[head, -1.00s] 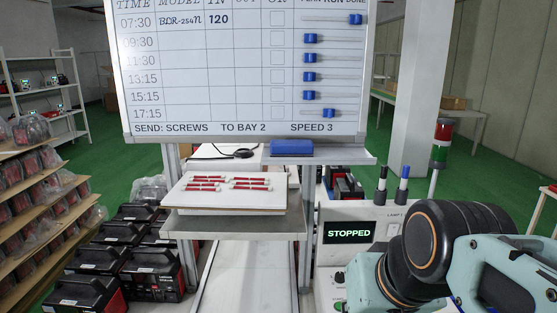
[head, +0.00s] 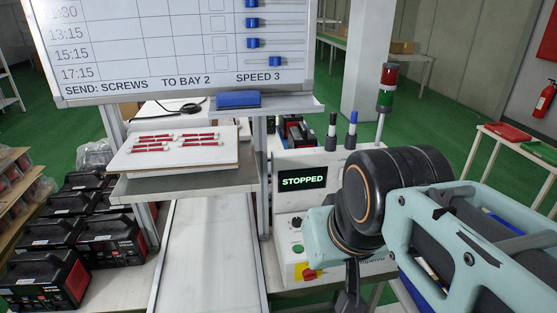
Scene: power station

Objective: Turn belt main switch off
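The control box (head: 290,210) stands right of the belt (head: 208,255). Its display (head: 303,181) reads STOPPED. Low on its front are a green button (head: 298,248), a dark knob (head: 297,222) and a red rotary handle on a yellow plate (head: 308,273), which looks like the main switch. My gripper (head: 350,300) hangs below my wrist, just right of the red handle and apart from it in the picture. Its fingertips are at or beyond the bottom edge, so its opening is unclear. My arm hides the right part of the box.
A whiteboard (head: 180,50) stands above the belt. A shelf with red screws (head: 175,141) juts out left of the box. A red-green signal lamp (head: 387,88) rises behind my arm. Black-and-red cases (head: 42,278) stand at the left. A side table (head: 520,143) is at the right.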

